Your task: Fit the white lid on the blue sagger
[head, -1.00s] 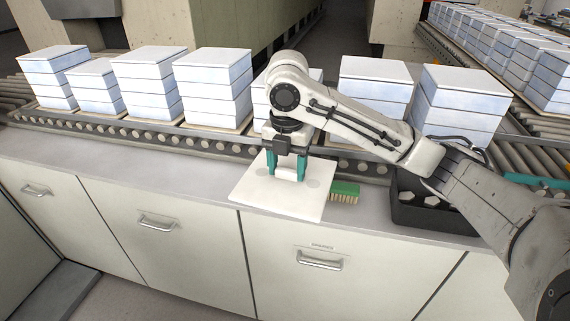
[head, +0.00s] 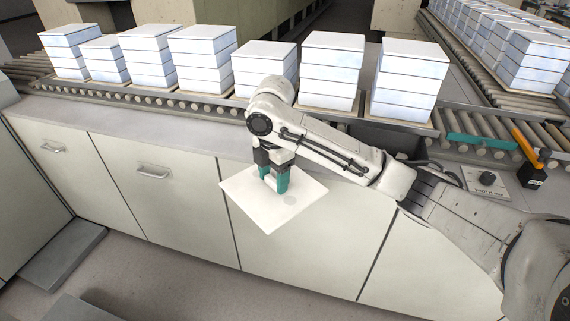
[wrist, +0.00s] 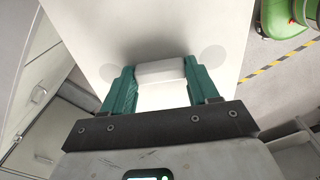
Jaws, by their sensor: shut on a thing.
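The white lid (head: 270,212) is a thin square plate with a raised block handle (wrist: 160,71) and round grey spots. My gripper (head: 273,182) is shut on the handle, with a teal finger on each side, as the wrist view shows. The lid is held tilted in the picture, in front of the cabinet fronts and clear of the worktop. Pale blue saggers stand in stacks on the conveyor behind, such as the shorter stack (head: 265,68) behind my arm and the taller one (head: 331,72) to its right. All show white tops; I cannot tell which one is lidless.
A roller conveyor (head: 170,97) runs behind the grey worktop (head: 110,120). More stacks (head: 510,50) stand on a second line at the back right. A control box with a knob (head: 487,185) sits at the right.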

